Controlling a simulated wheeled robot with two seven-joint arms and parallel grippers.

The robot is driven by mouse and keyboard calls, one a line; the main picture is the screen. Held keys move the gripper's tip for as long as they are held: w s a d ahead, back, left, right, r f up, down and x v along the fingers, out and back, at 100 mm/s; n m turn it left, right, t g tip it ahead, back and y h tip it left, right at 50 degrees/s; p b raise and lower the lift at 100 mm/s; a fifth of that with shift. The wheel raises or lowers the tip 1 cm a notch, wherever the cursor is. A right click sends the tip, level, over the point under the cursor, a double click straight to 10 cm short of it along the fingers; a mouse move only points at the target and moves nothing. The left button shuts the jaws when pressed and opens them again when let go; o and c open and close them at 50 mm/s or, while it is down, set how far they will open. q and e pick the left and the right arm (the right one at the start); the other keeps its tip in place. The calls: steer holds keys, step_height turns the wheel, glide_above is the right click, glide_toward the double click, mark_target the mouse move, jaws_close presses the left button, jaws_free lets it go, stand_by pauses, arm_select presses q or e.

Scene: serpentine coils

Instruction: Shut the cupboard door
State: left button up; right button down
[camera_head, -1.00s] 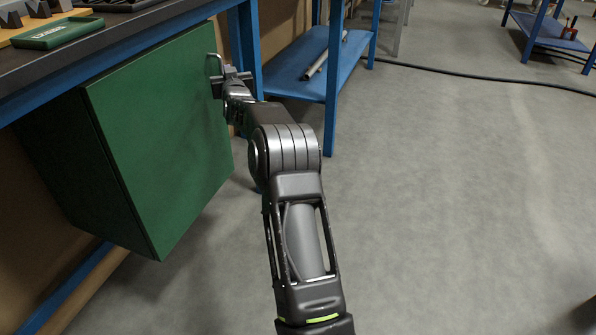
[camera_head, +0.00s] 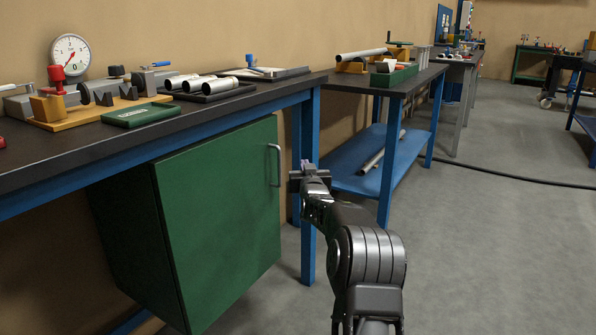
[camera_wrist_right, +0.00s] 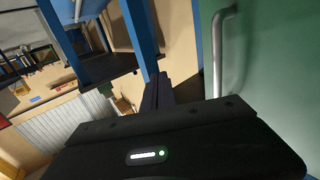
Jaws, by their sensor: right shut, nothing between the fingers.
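The green cupboard door (camera_head: 220,220) hangs under the workbench at the left in the head view. It looks flush with the cupboard's dark side (camera_head: 128,235), and I see no clear gap; a very small one I cannot rule out. Its metal handle (camera_head: 277,165) is near the upper right edge. My right gripper (camera_head: 308,176) is shut and empty, just right of the handle and apart from it in the picture. In the right wrist view the handle (camera_wrist_right: 219,55) stands to the right of the fingers (camera_wrist_right: 160,95). My left gripper is not in view.
The workbench (camera_head: 60,152) carries a dial gauge (camera_head: 70,54), metal cylinders (camera_head: 200,86) and a green case (camera_head: 140,114). Its blue leg (camera_head: 308,240) stands close by my right gripper. A second bench with a blue shelf (camera_head: 360,183) is beyond.

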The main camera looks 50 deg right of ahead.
steer(key=s+d+p, duration=0.1)
steer(key=s, duration=0.5)
steer(key=shift+s+d, duration=0.25)
steer(key=shift+s, duration=0.1)
steer(key=shift+f, duration=0.1)
